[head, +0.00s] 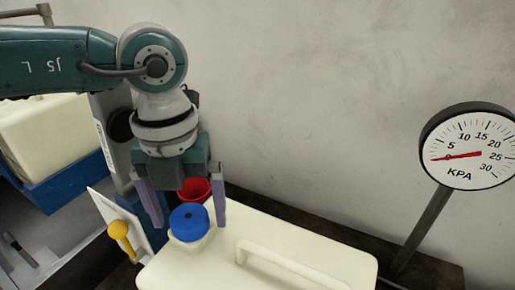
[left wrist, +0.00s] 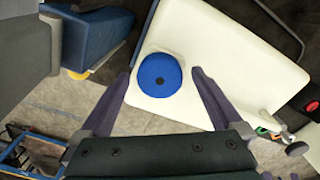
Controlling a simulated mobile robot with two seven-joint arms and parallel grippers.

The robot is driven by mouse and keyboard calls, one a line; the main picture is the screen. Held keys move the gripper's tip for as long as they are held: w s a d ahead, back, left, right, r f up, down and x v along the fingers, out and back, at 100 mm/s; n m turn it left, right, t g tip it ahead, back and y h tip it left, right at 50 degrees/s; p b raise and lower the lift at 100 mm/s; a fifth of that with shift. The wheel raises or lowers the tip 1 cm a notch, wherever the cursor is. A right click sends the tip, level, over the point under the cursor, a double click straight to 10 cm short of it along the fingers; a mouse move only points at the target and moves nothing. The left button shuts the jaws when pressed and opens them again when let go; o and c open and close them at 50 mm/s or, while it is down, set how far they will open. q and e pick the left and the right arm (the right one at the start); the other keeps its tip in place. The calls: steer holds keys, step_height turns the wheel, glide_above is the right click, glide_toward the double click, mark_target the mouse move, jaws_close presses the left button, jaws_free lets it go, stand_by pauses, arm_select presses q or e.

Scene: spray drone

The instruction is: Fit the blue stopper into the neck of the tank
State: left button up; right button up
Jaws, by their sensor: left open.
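The blue stopper (head: 188,222) sits at the neck (head: 190,242) on the left corner of the cream tank (head: 300,235). It looks roughly upright; how deep it sits in the neck I cannot tell. The stopper shows from above in the left wrist view (left wrist: 160,75), with a dark spot in its middle, over the pale tank (left wrist: 230,50). My left gripper (head: 189,222) is open, with one purple finger on each side of the stopper. In the left wrist view a gap shows between the stopper and each finger. My right gripper is not in view.
A red cup-like thing (head: 194,189) stands just behind the stopper. A yellow knob (head: 119,231) on a white panel is close on the left. A KPA gauge (head: 468,146) stands on a post at the right. A cream block (head: 45,130) sits in a blue holder at the left.

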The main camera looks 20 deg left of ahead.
mark_target(188, 216)
arm_select(q)
steer(key=shift+r, duration=0.1)
step_height(188, 216, up, 10)
steer(key=b, duration=0.1)
stand_by(0.3)
stand_by(0.4)
